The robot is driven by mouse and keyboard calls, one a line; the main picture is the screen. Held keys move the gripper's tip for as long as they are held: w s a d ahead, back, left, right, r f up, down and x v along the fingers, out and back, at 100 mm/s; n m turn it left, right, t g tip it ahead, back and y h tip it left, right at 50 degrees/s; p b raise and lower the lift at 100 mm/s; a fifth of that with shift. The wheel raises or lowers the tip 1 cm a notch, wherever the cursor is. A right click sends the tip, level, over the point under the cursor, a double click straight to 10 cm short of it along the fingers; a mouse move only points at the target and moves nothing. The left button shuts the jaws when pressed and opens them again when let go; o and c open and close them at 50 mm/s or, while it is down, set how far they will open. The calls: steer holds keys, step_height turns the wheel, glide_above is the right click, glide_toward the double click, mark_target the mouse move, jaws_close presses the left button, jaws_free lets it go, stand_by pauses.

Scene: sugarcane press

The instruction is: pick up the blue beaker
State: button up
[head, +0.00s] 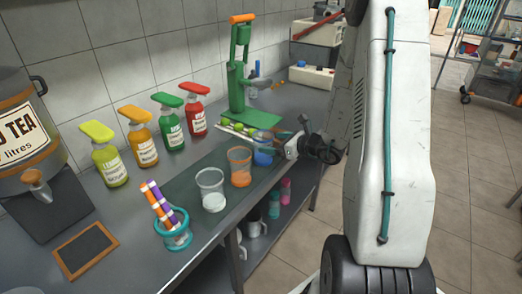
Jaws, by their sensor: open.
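The blue beaker (262,154) stands on the grey counter, at the right end of a short row of beakers. An orange beaker (239,167) is just left of it and a clear beaker (211,190) is further left. My gripper (277,143) reaches in from the right at the blue beaker. Its jaws are open and overlap the beaker's upper right side in this view. I cannot tell whether they touch it. The beaker's right side is partly hidden by the gripper.
A green press (238,80) stands behind the beakers, with green fruit on a tray at its foot. A teal holder (173,236) with striped straws and a small slate (86,250) are near the front left.

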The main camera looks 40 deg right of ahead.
mark_target(263, 142)
steer(key=x, duration=0.5)
steer(key=shift+a, duration=0.1)
steer(key=c, duration=1.1)
